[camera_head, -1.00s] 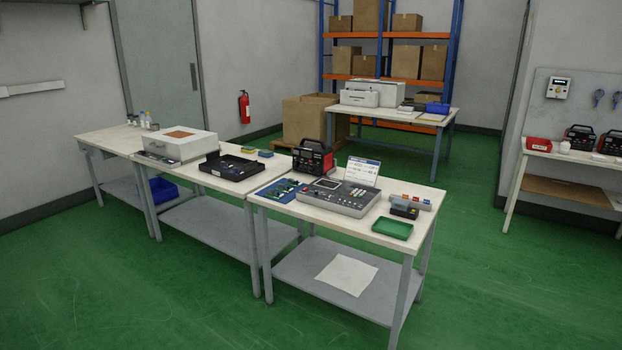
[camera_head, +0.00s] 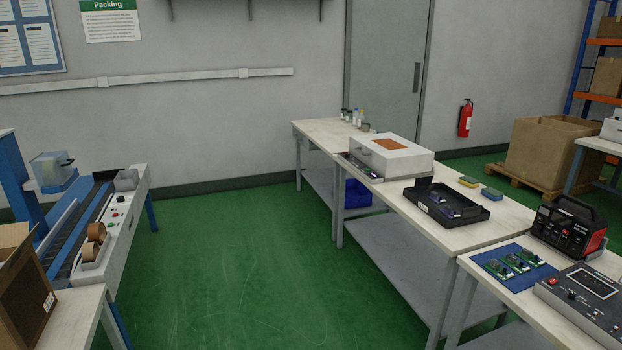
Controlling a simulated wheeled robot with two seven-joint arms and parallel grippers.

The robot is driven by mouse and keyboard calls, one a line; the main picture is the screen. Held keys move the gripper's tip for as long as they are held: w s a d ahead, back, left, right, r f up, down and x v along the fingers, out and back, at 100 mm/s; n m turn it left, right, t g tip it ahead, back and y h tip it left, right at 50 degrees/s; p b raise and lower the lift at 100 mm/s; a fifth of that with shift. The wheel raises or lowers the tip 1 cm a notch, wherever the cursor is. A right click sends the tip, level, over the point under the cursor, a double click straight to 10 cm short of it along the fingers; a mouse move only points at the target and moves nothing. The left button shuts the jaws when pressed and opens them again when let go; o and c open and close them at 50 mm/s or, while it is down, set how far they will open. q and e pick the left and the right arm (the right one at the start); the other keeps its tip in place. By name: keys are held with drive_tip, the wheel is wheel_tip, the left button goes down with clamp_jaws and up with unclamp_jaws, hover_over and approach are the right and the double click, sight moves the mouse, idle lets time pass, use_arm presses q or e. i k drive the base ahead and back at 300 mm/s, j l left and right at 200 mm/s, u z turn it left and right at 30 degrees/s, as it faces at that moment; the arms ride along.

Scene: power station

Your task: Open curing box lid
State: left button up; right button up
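The curing box (camera_head: 398,161) is a white box with an orange-brown window (camera_head: 391,144) in its top. It stands on the middle section of the row of light-topped benches, right of the picture's centre. Its lid looks shut. A dark handle shows on its left front side, with a small control strip (camera_head: 361,169) beside it. Neither of my grippers is in the head view, so how they stand is not visible.
A black tray (camera_head: 447,210) and sponges (camera_head: 491,194) lie right of the box; small bottles (camera_head: 359,119) stand behind it. A blue bin (camera_head: 357,193) is below. A packing conveyor (camera_head: 75,234) stands left. The green floor (camera_head: 230,255) between is clear.

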sight(404, 157)
drive_tip(key=i+j, duration=0.1)
drive_tip(key=i, duration=0.8)
drive_tip(key=i+j, duration=0.1)
drive_tip(key=i, duration=0.75)
